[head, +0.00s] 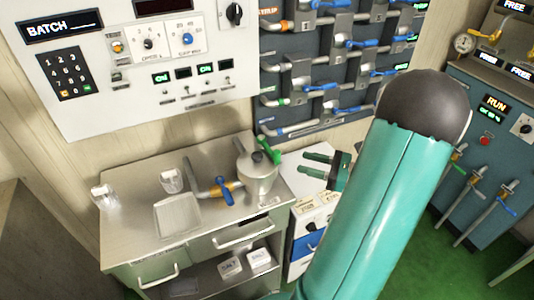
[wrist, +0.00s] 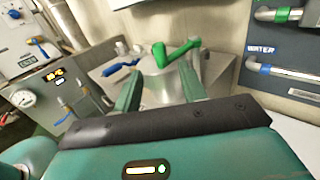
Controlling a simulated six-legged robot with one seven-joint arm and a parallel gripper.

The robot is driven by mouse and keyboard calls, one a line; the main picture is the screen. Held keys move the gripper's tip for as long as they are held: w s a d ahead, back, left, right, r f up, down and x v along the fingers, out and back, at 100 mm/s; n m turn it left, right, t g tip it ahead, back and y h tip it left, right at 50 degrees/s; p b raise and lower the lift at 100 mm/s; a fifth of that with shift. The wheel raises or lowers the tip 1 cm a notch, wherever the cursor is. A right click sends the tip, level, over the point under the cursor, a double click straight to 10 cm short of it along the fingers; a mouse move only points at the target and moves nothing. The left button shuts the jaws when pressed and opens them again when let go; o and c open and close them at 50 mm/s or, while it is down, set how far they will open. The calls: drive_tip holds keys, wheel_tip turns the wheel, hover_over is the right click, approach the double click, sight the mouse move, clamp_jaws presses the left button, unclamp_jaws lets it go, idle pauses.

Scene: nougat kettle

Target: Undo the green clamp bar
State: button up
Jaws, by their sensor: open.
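The steel kettle (head: 258,182) stands at the right end of the metal counter. The green clamp bar (head: 268,149) lies across its lid, with one end sticking out past the rim. In the wrist view the bent green bar (wrist: 178,52) shows ahead, above the kettle body (wrist: 160,88). My gripper (head: 304,166) is open and empty, to the right of the kettle in the head view, its fingers pointing toward it. In the wrist view the fingers of my gripper (wrist: 161,70) frame the kettle and the bar. They appear apart from the bar.
A pipe with a blue valve handle (head: 225,190) joins the kettle on its left. A tray (head: 178,216) and a cup (head: 171,180) are on the counter (head: 135,235). A pipe panel (head: 330,112) with several blue handles rises behind. A white drawer unit (head: 307,215) stands right of the counter.

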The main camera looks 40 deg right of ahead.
sight(271, 163)
drive_tip(key=x, duration=1.1)
drive_tip(key=shift+w+a, duration=0.15)
drive_tip(key=shift+w, duration=0.05)
drive_tip(key=shift+c, duration=0.4)
clamp_jaws()
